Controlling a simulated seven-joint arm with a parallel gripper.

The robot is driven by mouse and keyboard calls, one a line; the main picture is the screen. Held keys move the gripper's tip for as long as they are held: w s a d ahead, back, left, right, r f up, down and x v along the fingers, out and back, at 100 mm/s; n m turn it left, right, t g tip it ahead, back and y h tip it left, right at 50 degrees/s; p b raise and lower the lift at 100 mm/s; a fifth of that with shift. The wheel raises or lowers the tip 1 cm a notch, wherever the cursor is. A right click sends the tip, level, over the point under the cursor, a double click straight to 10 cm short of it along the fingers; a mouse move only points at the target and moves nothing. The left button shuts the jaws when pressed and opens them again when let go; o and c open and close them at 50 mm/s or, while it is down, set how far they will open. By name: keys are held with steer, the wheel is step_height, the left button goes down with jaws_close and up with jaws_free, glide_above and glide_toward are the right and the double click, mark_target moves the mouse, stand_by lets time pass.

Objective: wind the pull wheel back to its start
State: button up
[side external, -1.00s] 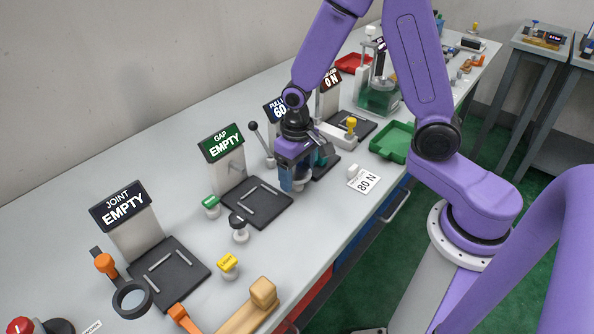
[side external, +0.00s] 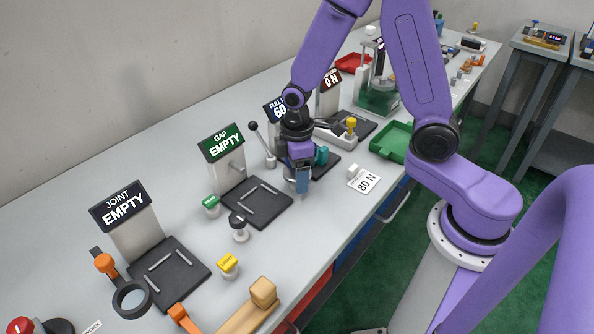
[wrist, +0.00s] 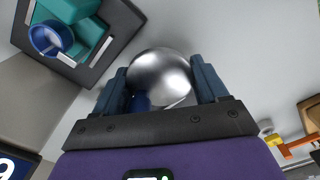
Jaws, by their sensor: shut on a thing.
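The pull wheel, a shiny silver round knob (wrist: 165,78), sits between my two blue fingers in the wrist view. A dark blue piece shows at its lower left edge. My gripper (wrist: 165,88) is shut on the wheel and points down at the bench. In the side view my gripper (side external: 302,184) stands in front of the pull station and hides most of the wheel. The pull station's display (side external: 279,111) reads "PULL" and "60", partly hidden by my wrist. A teal fixture (side external: 321,155) on a dark plate stands just behind my gripper.
A lever with a black ball (side external: 253,126) stands close to the left of my wrist. The gap station plate (side external: 257,202) lies left of it. An "80 N" card (side external: 364,180) and a green tray (side external: 391,140) lie to the right. The bench's front edge is close.

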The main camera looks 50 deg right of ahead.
steer(key=n, duration=1.3)
steer(key=shift+a+n, duration=0.1)
steer(key=shift+n, duration=0.3)
steer(key=n, duration=1.4)
steer(key=o, duration=1)
steer(key=shift+o, duration=0.2)
step_height(320, 180, up, 17)
steer(key=shift+r, duration=0.2)
